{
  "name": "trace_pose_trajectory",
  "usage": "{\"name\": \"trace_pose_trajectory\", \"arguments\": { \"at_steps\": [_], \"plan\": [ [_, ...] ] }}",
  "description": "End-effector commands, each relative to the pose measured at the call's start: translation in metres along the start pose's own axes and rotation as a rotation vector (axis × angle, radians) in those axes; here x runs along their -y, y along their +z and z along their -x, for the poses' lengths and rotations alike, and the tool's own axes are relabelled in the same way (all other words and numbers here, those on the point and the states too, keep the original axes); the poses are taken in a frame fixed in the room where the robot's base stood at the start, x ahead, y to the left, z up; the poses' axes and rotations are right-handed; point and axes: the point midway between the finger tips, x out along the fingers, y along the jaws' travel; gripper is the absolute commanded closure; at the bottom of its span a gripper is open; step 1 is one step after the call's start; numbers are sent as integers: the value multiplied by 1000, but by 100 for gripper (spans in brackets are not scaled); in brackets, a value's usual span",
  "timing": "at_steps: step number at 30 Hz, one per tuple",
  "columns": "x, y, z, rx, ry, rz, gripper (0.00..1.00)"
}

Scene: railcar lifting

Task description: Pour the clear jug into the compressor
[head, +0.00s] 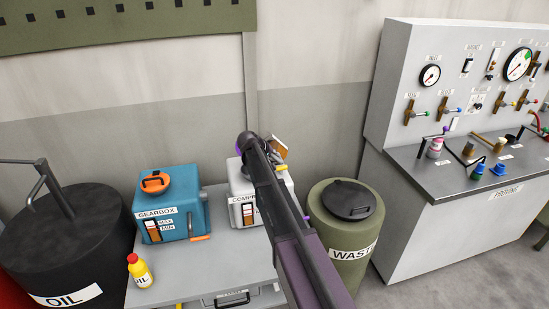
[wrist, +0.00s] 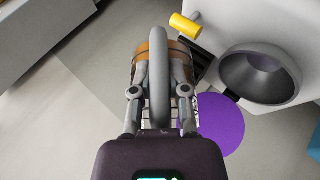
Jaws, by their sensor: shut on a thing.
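The compressor (head: 241,187) is a white box with a level window on the grey bench, partly hidden behind my arm. In the wrist view its pale top (wrist: 290,25) carries a wide dark grey filler mouth (wrist: 262,76), open, at the right. My gripper (wrist: 158,92) is shut on the grey handle of the clear jug (wrist: 143,50), which shows amber-brown. The jug also shows in the head view (head: 281,146), above the compressor's back right. In the wrist view the jug is left of the filler mouth and apart from it. Its spout and tilt are unclear.
A yellow cylinder (wrist: 185,25) and a purple disc (wrist: 222,122) lie near the jug. The blue gearbox (head: 178,215) and a yellow oil bottle (head: 140,271) stand left. The green waste drum (head: 338,245) is right; the dark oil drum (head: 70,235) is far left.

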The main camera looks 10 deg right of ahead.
Motion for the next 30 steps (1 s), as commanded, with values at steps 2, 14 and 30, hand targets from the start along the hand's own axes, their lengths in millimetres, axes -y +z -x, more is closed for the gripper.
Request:
{"name": "trace_pose_trajectory", "arguments": {
  "at_steps": [2,14,30],
  "plan": [
    [1,0,-1,0,9,4,100],
    [1,1,-2,0,51,21,100],
    [2,1,-2,-1,103,43,100]
  ]
}}
